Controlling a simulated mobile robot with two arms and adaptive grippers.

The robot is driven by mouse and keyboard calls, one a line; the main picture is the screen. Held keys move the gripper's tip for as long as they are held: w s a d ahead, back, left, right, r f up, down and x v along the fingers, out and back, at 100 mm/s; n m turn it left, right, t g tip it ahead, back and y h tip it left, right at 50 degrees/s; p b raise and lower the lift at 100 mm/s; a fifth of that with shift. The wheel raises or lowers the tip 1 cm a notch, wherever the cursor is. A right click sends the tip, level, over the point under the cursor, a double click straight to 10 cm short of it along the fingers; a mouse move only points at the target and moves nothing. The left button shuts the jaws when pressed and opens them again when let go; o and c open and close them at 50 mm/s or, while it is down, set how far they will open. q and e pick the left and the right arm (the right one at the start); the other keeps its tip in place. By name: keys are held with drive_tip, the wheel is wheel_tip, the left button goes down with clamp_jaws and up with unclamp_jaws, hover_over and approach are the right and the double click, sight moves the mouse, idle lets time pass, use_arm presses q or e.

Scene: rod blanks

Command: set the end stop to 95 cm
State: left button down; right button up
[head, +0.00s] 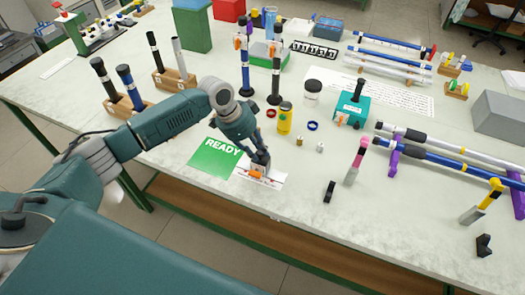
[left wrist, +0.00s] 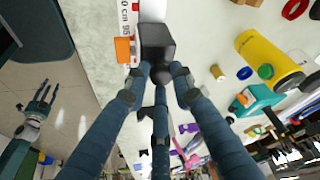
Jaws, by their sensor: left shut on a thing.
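The end stop (left wrist: 155,42) is a black block with a dark knob on a white scale strip (left wrist: 127,10), with an orange piece (left wrist: 124,50) beside it. The strip's print reads "cm" and "95" next to the block; the exact setting is not readable. My left gripper (left wrist: 160,78) is shut on the end stop's knob. In the head view my left gripper (head: 262,158) comes down on the strip (head: 268,180) near the table's front edge and hides most of the stop. My right gripper (left wrist: 42,95) shows small in the left wrist view, away over the floor, fingers spread and empty.
A green READY card (head: 214,158) lies left of the strip. A yellow can (head: 285,120), a teal box (head: 352,108) and a pink-topped tool (head: 357,160) stand nearby. Rods in wooden blocks (head: 128,103) stand at left. Bare table (head: 310,220) lies to the right of the strip.

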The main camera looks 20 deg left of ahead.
use_arm(q)
drive_tip(key=shift+w+d+r, duration=0.1)
drive_tip(key=shift+w+r, duration=0.2)
use_arm(e)
drive_tip(key=shift+d, duration=0.1)
use_arm(q)
drive_tip(key=c, duration=1.6)
unclamp_jaws()
drive_tip(key=shift+o, duration=0.3)
drive_tip(key=shift+f, duration=0.1)
use_arm(e)
drive_tip(key=shift+d, duration=0.2)
use_arm(q)
drive_tip(key=shift+s, duration=0.1)
use_arm(e)
drive_tip(key=shift+w+d, duration=0.1)
use_arm(q)
drive_tip(key=v, duration=1.2)
use_arm(e)
drive_tip(key=shift+a, duration=0.2)
